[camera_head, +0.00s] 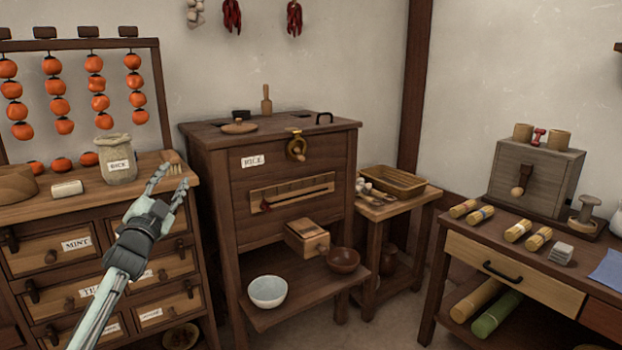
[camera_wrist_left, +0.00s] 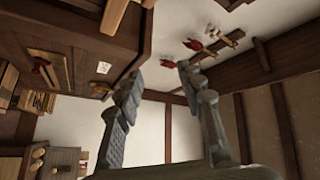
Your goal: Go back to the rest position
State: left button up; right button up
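My left gripper (camera_head: 171,184) is raised at the left of the head view, in front of the labelled drawer chest. Its two fingers are spread with nothing between them, and the left wrist view shows the same open fingers (camera_wrist_left: 158,80) against the pale wall. It looks apart from the furniture. My right gripper is in neither view.
The drawer chest (camera_head: 30,222) carries a cloth sack (camera_head: 117,160) and a persimmon rack (camera_head: 158,88). The rice cabinet (camera_head: 226,172) has a white bowl (camera_head: 268,291) and brown bowl (camera_head: 343,260) on its shelf. A small side table (camera_head: 372,212) and right workbench (camera_head: 470,250) stand beyond.

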pick_arm(q)
jog(key=s+a+f+n+g+y, duration=0.1)
jog(key=a+f+n+g+y, duration=0.2)
jog(key=f, duration=0.4)
jog(key=s+a+f+n+g, duration=0.2)
jog(key=f+n+g, duration=0.2)
jog(key=f, duration=0.3)
jog(key=s+a+f+n+g+y, duration=0.1)
jog(key=a+f+n+g+y, duration=0.2)
jog(key=f, duration=0.4)
jog(key=s+d+f+m+g+h, duration=0.1)
jog(key=s+d+f+g, duration=0.15)
jog(key=s+f, duration=0.75)
jog(key=s+d+f+g+h, duration=0.2)
jog(key=s+d+f, duration=0.35)
jog(key=f, duration=0.75)
jog(key=s+d+f+g, duration=0.1)
jog(key=s+f, duration=0.4)
jog(key=s, duration=0.6)
jog(key=s+d+f+g, duration=0.2)
jog(key=s+f, duration=0.4)
jog(key=s, duration=0.5)
jog(key=s+d+f+g+h, duration=0.1)
jog(key=s+d+f+g, duration=0.1)
jog(key=s+f, duration=0.4)
jog(key=s, duration=0.5)
jog(key=shift+s+f, duration=0.2)
jog(key=shift+s, duration=0.1)
